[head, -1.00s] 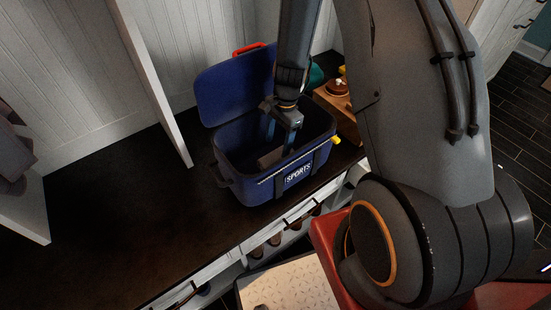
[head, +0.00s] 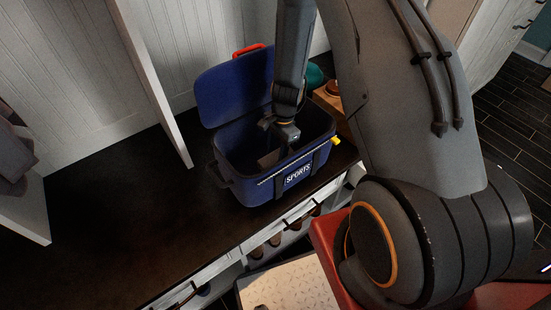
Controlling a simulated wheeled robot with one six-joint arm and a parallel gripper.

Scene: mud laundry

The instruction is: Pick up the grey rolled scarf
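A blue sports bag (head: 248,190) stands on the dark bench top with its lid open. A dull grey-brown thing (head: 267,159) shows in its dark inside, low on the near side; it may be the grey rolled scarf, but I cannot be sure. My gripper (head: 279,145) points down inside the bag's opening, right above or beside that thing. Its fingertips are lost in the shade and behind the bag's front wall, so I cannot see whether they are apart or touch anything.
The open lid (head: 235,85) rises behind my gripper. A wooden box (head: 329,97) and a teal thing (head: 314,74) stand close on the bag's right. A white upright panel (head: 155,90) is at the left. The bench top (head: 120,215) left of the bag is clear.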

